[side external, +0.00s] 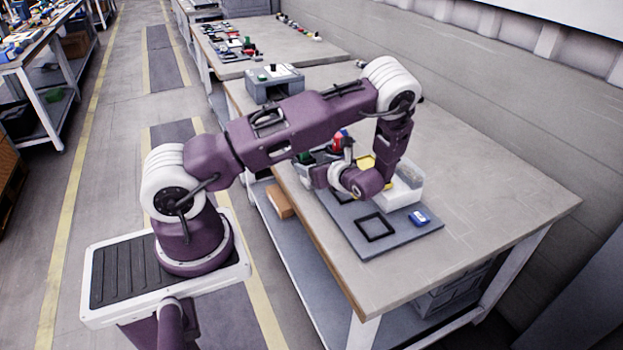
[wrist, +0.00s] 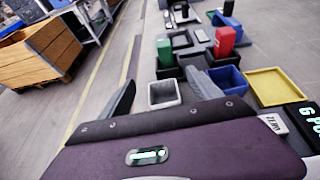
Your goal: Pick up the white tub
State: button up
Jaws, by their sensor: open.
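A small square open tub (wrist: 164,94) with a pale rim and grey inside shows in the wrist view, below the gap between my fingers; it looks like the white tub. My gripper (wrist: 160,82) is open, with one dark finger on each side of the tub in that view and nothing held. I cannot tell how far the fingertips are above it. In the side external view my gripper (side external: 322,175) is low over the workbench and partly hidden by my wrist. The small tub is not clearly visible there.
A grey mat (side external: 400,237) carries a black square frame (side external: 375,227) and a small blue item (side external: 419,218). A yellow tray (wrist: 275,87), blue bin (wrist: 228,79), red item (wrist: 224,42) and green item (wrist: 165,52) crowd the tub.

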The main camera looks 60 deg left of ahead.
notch_tip(320, 180, down, 4)
jog(key=shift+a+r, duration=0.1)
jog(key=shift+r, duration=0.05)
jog(key=shift+x, duration=0.9)
jog(key=shift+a, duration=0.45)
grip_shut()
